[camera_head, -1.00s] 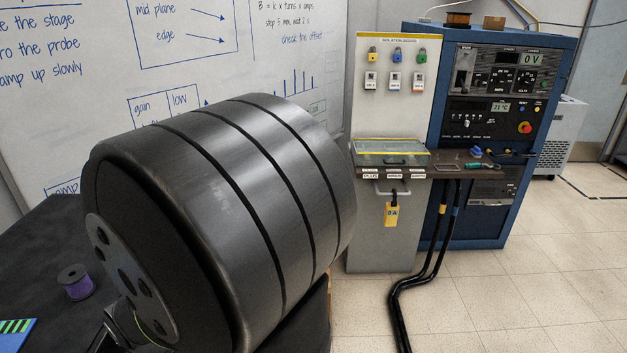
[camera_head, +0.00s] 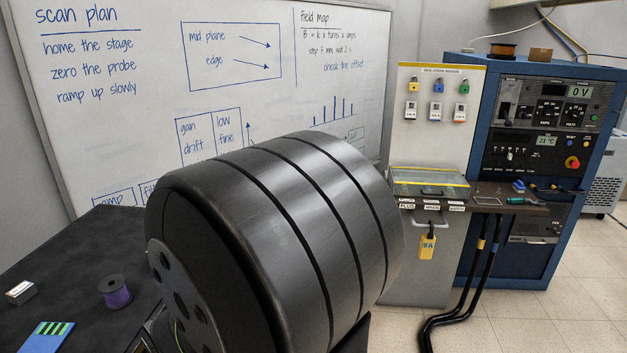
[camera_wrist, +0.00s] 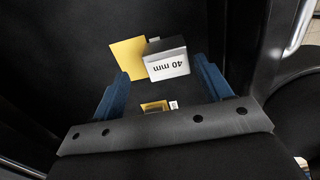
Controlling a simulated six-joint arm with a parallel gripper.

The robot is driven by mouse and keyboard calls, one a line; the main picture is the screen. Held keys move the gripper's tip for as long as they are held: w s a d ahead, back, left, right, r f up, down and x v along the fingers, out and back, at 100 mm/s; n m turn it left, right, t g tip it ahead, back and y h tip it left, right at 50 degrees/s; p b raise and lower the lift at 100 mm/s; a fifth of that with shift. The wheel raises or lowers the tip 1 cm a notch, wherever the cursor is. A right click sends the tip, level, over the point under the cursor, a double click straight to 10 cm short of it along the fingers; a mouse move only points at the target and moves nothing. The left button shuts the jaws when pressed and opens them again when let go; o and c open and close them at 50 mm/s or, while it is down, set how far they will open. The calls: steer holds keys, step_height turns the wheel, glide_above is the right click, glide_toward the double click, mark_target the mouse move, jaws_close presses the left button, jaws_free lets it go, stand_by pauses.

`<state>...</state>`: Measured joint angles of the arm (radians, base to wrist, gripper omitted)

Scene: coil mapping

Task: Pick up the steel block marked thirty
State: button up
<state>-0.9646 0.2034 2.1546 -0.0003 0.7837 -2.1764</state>
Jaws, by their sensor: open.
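In the wrist view, a dark-topped block (camera_wrist: 166,60) has a white face reading "40 mm", upside down in the picture. It lies ahead of and between the blue fingers of my gripper (camera_wrist: 162,72), which are open and spread to either side. I cannot tell how far below the fingertips it is. No block marked thirty can be made out in either view. In the head view, a small light block-like item (camera_head: 20,292) lies at the left edge, its marking too small to read. My gripper does not show in the head view.
A yellow card (camera_wrist: 127,58) lies beside the 40 mm block. In the head view, a large black banded drum (camera_head: 290,235) fills the middle. A purple spool (camera_head: 115,292) and a blue card with green stripes (camera_head: 45,338) lie on the dark table (camera_head: 70,265).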

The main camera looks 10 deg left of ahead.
steer(key=shift+r, duration=0.1)
step_height(320, 180, up, 28)
steer(key=w+a+m+y, duration=0.3)
steer(key=a+m, duration=0.3)
steer(key=a, duration=0.6)
steer(key=w+a+m+t+y, duration=0.1)
steer(key=w+a+m+y, duration=0.2)
steer(key=a+m, duration=0.6)
steer(key=w+a+m+y, duration=0.3)
steer(key=a+m, duration=0.1)
steer(key=a, duration=1)
glide_toward(20, 288)
steer(key=f, duration=0.1)
steer(key=a+f, duration=0.1)
steer(key=shift+s+f, duration=0.25)
steer(key=shift+w+a+r+x, duration=0.1)
steer(key=shift+r+x, duration=0.05)
steer(key=shift+x, duration=0.9)
steer(key=shift+w+a+r+x, duration=0.1)
steer(key=shift+w+a+x, duration=0.05)
steer(key=shift+x, duration=0.85)
steer(key=shift+w+a+r+x, duration=0.1)
steer(key=shift+r+x, duration=0.05)
steer(key=shift+x, duration=0.9)
steer(key=c, duration=1.1)
